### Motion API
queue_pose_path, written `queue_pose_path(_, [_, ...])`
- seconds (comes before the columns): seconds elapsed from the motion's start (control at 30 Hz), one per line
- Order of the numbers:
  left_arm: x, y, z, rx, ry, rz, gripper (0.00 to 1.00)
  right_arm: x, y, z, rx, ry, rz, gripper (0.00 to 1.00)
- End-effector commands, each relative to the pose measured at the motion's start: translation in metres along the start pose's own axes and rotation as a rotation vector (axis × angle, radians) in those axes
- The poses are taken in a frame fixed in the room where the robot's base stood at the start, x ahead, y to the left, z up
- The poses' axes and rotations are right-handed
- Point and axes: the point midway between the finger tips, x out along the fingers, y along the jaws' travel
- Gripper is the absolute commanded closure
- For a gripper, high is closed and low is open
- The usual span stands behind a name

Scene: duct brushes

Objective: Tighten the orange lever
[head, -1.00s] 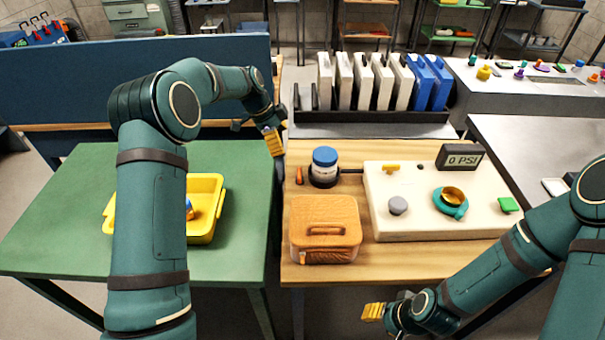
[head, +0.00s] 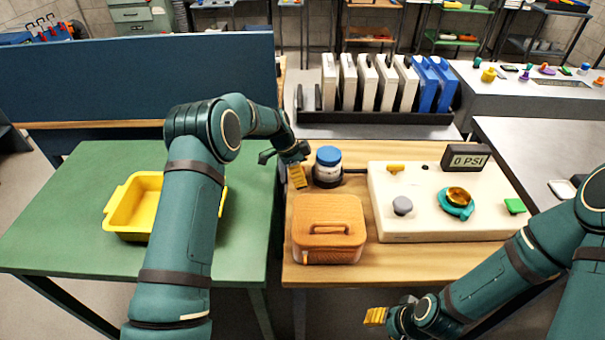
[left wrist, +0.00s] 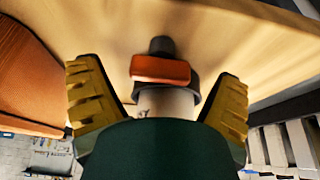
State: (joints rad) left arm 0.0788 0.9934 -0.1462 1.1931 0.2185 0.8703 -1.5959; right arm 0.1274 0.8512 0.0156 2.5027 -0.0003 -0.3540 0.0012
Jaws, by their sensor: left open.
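The orange lever (left wrist: 160,69) shows in the left wrist view as a short bar, with a dark knob just beyond it. It lies between the two yellow fingers of my left gripper (left wrist: 158,98), which are spread apart with gaps on both sides. In the head view my left gripper (head: 297,176) is at the left edge of the wooden table, beside the blue-capped jar (head: 328,168), and hides the lever. The jar sits in a dark round holder. My right gripper (head: 376,317) is low in front of the wooden table, away from the lever; its opening is unclear.
A brown lidded box (head: 328,245) stands just in front of the jar. A cream panel (head: 400,222) with knobs and a gauge (head: 466,158) reading 0 PSI is to the right. A yellow tray (head: 122,205) is on the green table (head: 60,235). A rack of cases stands behind.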

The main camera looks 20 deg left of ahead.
Motion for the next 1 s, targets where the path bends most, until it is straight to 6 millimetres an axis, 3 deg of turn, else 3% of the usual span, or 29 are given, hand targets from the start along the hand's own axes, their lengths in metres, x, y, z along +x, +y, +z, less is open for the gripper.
queue_pose_path(0.3, [0.002,0.0,-0.0002,0.0,0.0,0.0,0.1,0.0002,0.0,-0.0003,0.0,0.001,0.0,0.53])
queue_pose_path(0.5, [0.0019,0.0,-0.0002,0.0,0.0,0.0,0.77,0.0002,0.0001,-0.0002,0.0,0.001,0.0,0.53])
queue_pose_path(1.0, [0.0022,0.0,-0.0002,-0.103,0.001,-0.044,0.78,0.0057,0.0022,-0.0006,0.0,0.003,0.0,0.53])
